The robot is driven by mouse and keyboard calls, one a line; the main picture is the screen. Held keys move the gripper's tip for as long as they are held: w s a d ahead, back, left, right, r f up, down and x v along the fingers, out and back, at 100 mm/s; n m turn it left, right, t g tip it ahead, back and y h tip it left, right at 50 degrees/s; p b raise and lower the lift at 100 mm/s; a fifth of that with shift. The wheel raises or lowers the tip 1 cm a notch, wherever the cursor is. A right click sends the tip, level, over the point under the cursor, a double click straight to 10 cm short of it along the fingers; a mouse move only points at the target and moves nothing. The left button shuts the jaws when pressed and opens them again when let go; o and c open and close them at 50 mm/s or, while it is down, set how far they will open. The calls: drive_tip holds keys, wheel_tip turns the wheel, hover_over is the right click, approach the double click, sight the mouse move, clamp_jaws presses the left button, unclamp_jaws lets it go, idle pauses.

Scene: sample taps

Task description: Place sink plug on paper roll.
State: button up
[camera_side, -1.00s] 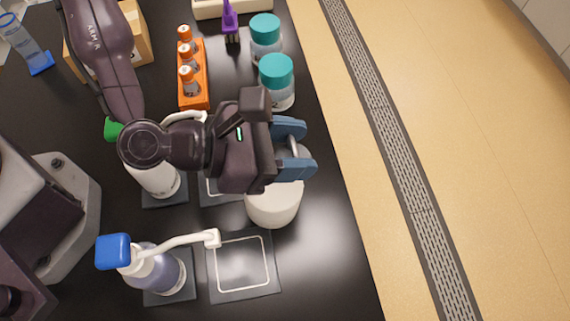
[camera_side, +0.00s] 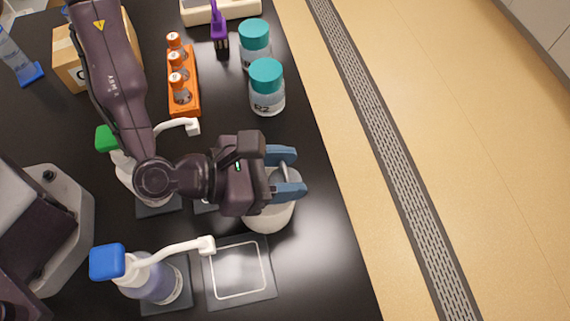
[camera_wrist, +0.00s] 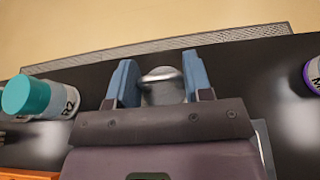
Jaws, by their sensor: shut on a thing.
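My gripper (camera_side: 287,174) has its blue fingers closed around the sink plug (camera_side: 284,172), a small grey metal piece. In the wrist view the plug (camera_wrist: 161,86) shows as a rounded grey shape between the two fingers. The paper roll (camera_side: 270,218) is a white upright cylinder on the black bench. My gripper and the plug are over the roll and cover its top in the side view. I cannot tell whether the plug touches the roll.
A blue-topped dispenser (camera_side: 150,280) stands in front, its white spout over a dark square pad (camera_side: 240,272). A green-topped dispenser (camera_side: 107,138) is partly behind my arm. Teal-lidded jars (camera_side: 266,88) and an orange vial rack (camera_side: 183,85) stand farther back. The bench edge is right.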

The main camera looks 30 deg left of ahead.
drive_tip(key=o, duration=0.9)
drive_tip(key=shift+o, duration=0.2)
drive_tip(key=shift+s+a+r, duration=0.1)
drive_tip(key=shift+r, duration=0.5)
drive_tip(key=v, duration=0.7)
drive_tip(key=shift+a, duration=0.1)
